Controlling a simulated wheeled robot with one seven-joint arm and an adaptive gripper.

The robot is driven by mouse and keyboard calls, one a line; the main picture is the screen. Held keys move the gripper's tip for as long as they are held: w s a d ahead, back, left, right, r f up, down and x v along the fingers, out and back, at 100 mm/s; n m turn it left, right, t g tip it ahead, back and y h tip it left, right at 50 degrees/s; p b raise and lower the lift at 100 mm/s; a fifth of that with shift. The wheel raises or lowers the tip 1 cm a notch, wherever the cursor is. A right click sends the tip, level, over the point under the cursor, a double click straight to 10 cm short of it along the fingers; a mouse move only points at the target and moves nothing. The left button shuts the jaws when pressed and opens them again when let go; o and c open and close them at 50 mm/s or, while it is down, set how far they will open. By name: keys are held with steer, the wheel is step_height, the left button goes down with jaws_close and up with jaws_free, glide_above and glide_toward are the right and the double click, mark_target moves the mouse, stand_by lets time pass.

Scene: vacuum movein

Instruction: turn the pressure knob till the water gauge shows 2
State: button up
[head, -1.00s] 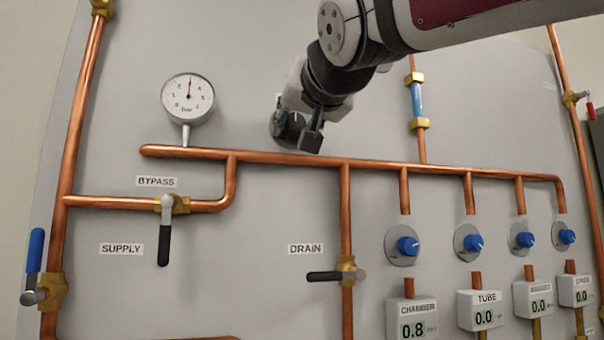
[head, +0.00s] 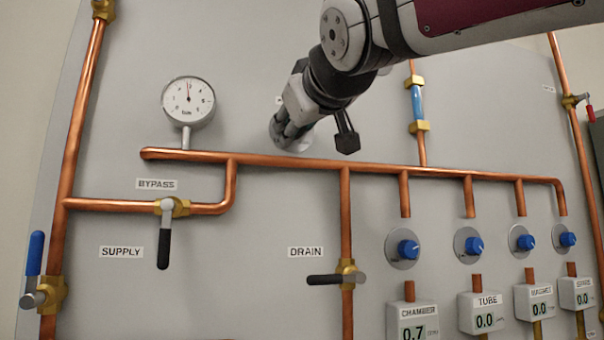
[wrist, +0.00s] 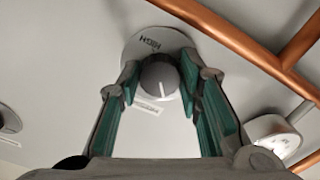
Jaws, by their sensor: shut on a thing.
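The pressure knob (wrist: 159,74) is grey with a white pointer line and sits on a round grey plate marked HIGH in the wrist view. My gripper (wrist: 160,80) is shut on it, with a green-padded finger on each side. In the head view my gripper (head: 292,128) reaches the panel above the long copper pipe and mostly hides the knob. The round white gauge (head: 188,100) is at the upper left. Its needle points almost straight up, between the 2 and the 4; the exact reading is too small to tell.
The copper manifold pipe (head: 280,158) runs just below my gripper. Below it are the bypass valve (head: 165,208), the drain valve (head: 346,274) and several blue knobs (head: 408,247) above small displays. The chamber display (head: 412,328) reads 0.7. A blue-handled valve (head: 34,262) is at far left.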

steer(key=n+p, duration=0.1)
steer(key=n, duration=0.4)
steer(key=shift+n, duration=0.3)
stand_by(0.4)
steer(key=o, duration=1.2)
steer(key=shift+c, duration=0.2)
steer(key=v, duration=1.2)
